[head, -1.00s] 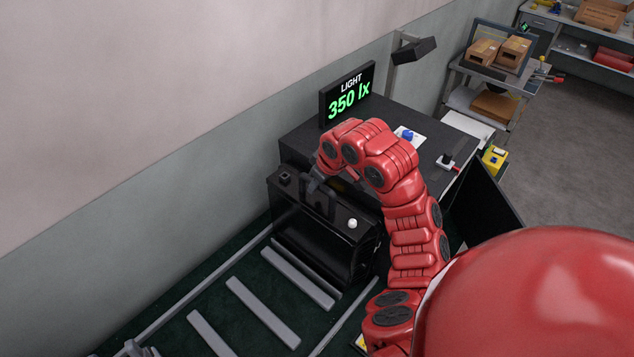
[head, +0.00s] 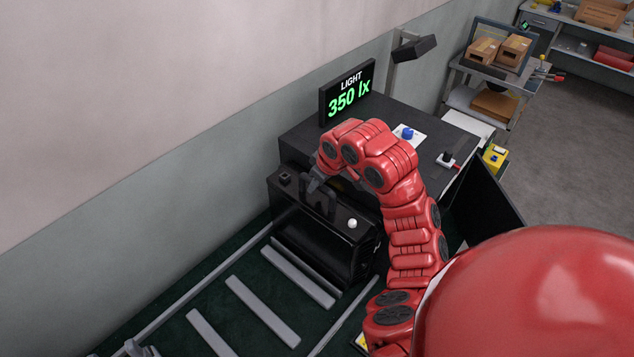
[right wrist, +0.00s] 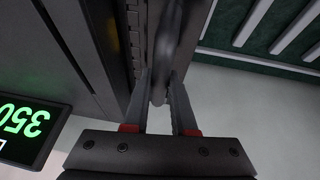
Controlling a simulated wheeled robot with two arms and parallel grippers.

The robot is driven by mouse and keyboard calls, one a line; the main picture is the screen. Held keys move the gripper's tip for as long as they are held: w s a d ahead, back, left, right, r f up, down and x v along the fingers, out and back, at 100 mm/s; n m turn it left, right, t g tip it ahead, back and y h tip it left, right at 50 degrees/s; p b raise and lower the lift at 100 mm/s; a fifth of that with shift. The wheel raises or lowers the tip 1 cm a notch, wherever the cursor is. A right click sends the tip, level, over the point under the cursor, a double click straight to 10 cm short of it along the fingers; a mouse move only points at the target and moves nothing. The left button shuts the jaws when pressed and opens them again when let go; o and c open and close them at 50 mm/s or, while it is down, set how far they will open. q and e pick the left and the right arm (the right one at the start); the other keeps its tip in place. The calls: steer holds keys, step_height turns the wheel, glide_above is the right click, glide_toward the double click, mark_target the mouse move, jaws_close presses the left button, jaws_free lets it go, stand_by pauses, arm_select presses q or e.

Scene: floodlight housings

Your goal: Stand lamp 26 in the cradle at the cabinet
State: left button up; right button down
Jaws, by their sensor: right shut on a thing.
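A black housing (head: 318,240) with a dark upright handle-like part stands at the front of the dark cabinet (head: 300,142). It has a small dark knob at its left end and a white knob (head: 352,223) at its right. My right gripper (head: 314,184) is over its top, partly hidden by my red arm. In the right wrist view its fingers (right wrist: 158,100) are shut on a dark, curved bar, seemingly the housing's handle. No number 26 is readable. I cannot make out the cradle separately or tell whether the housing bears on it. My left gripper is not in view.
A light display (head: 348,92) reading 350 lx stands on the cabinet, with a lamp head (head: 414,48) on a post behind. A blue knob (head: 407,133) and a small switch (head: 447,160) sit on top. Pale floor bars (head: 262,310) lie in front. The wall closes the left.

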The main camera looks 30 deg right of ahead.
steer(key=shift+f, duration=0.1)
stand_by(0.7)
steer(key=c, duration=0.7)
jaws_free()
steer(key=shift+o, duration=0.3)
steer(key=shift+s+f, duration=0.1)
steer(key=shift+b, duration=0.3)
steer(key=p+v, duration=0.1)
steer(key=v, duration=0.9)
steer(key=p+v, duration=0.5)
steer(key=v, duration=0.2)
steer(key=shift+s, duration=0.1)
